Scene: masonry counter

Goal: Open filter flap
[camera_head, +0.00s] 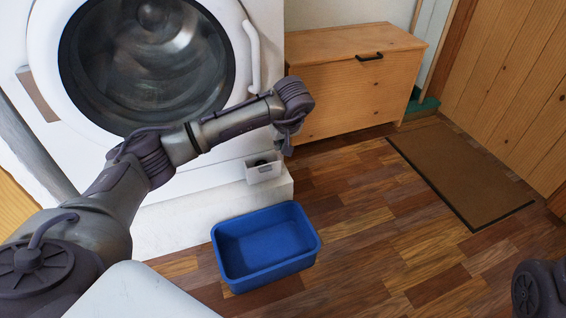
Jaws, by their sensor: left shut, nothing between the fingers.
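The filter flap (264,173) is a small white panel low on the right of the white washing machine's front. It stands out from the front, tilted open, with a dark round part showing behind its top edge. My left gripper (286,146) points down just above and to the right of the flap. Its fingers are small and dark here and look closed and empty. I cannot tell whether they touch the flap. My right gripper is out of view; only a piece of my right arm shows at the lower right corner.
The washing machine (262,20) stands on a white plinth (205,215). A blue tub (265,243) sits on the wooden floor below the flap. A wooden chest (352,85) stands to the right. A brown mat (458,172) lies farther right. The floor between is clear.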

